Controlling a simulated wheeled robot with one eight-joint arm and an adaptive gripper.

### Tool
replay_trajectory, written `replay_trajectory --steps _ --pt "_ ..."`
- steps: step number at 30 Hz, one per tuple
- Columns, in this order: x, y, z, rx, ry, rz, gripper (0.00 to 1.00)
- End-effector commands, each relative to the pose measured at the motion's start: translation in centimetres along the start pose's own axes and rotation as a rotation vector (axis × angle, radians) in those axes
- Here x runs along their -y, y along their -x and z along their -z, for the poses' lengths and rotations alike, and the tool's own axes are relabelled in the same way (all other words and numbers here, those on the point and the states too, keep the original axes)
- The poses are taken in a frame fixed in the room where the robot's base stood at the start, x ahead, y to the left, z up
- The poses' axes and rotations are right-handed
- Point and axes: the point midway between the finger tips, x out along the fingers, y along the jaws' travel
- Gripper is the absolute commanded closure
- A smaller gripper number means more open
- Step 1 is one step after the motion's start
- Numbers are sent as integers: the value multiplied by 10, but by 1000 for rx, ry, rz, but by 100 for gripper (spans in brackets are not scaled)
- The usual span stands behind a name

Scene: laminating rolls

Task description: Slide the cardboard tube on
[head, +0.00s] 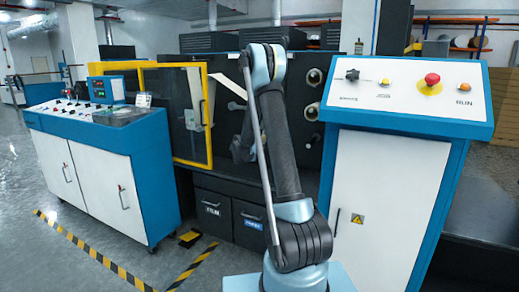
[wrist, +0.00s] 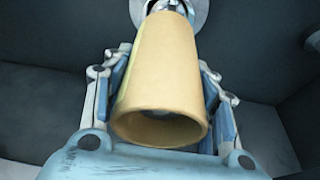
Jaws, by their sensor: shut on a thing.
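The cardboard tube (wrist: 158,85) is tan and hollow. In the wrist view its open near end faces the camera and its far end points at a round metal fitting (wrist: 206,8). A metal part shows just beyond the far end; I cannot tell whether the tube is around it or only in front of it. My gripper (wrist: 165,62) is shut on the tube, with a finger on each side. In the head view my arm hides the tube, and the gripper cannot be made out clearly.
A dark machine with a yellow-framed guard (head: 210,130) stands behind my arm. Round metal fittings (head: 312,111) show on its face. A control console (head: 400,150) is close on the right, and a blue and white cabinet (head: 100,170) stands left. Floor at the lower left is open.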

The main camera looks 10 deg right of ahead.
Motion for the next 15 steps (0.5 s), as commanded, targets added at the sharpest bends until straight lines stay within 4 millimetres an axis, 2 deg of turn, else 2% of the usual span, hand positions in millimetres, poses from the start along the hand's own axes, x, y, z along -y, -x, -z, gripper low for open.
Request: replay_trajectory --steps 15 --pt "1 -24 -7 -1 0 2 71"
